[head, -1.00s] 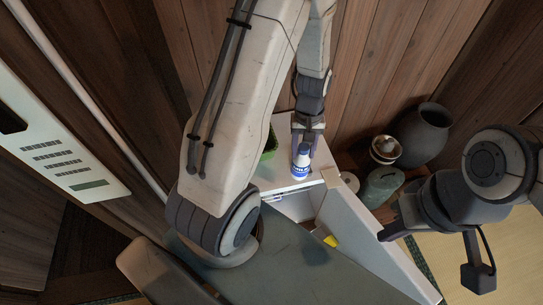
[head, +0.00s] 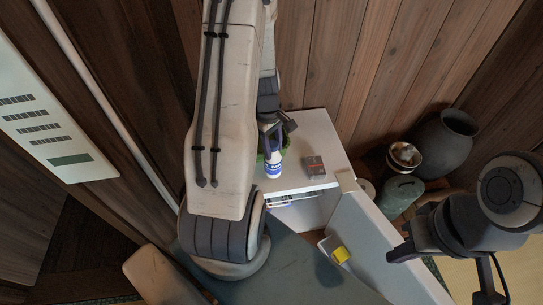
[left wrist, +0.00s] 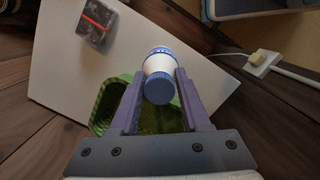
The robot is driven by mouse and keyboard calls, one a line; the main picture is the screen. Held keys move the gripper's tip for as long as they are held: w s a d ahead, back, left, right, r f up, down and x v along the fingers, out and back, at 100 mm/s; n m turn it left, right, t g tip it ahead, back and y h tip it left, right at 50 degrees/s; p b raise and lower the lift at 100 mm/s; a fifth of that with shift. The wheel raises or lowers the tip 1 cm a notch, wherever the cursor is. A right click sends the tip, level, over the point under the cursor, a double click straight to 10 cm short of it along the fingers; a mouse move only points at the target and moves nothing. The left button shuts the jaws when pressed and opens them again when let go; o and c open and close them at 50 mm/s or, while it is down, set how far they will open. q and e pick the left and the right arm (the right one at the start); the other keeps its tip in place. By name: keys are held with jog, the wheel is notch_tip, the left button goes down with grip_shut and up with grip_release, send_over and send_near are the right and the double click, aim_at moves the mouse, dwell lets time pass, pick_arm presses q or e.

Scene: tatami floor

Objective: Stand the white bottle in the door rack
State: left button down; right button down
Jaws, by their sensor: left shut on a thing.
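The white bottle (head: 273,167) has a blue label and, in the left wrist view, a blue end (left wrist: 159,88) toward the camera. My left gripper (head: 274,130) is shut on it, with a finger on each side in the left wrist view. The bottle appears at the front part of the white fridge top (head: 316,130); I cannot tell whether it touches. The fridge door (head: 375,245) stands open to the right, with the door rack (head: 326,246) low on its inner side. My right gripper (head: 399,246) is beside the door's outer side; its opening is unclear.
A small dark box (head: 314,167) lies on the fridge top. A green basket (left wrist: 110,100) is beside the bottle, mostly hidden by my arm in the head view. A yellow item (head: 341,254) is in the door rack. Pots (head: 443,140) stand at the right.

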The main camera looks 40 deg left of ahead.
pick_arm(q)
jog(key=shift+a+f, duration=0.2)
jog(key=shift+a, duration=0.15)
jog(key=shift+f, duration=0.2)
jog(key=shift+f+b, duration=0.55)
jog(key=shift+f, duration=1.35)
jog(key=shift+c, duration=1.8)
grip_release()
jog(key=shift+w+r, duration=0.1)
jog(key=shift+r, duration=0.4)
notch_tip(320, 180, up, 11)
jog(key=a+p, duration=0.1)
jog(key=p, duration=0.2)
jog(key=shift+a, duration=0.25)
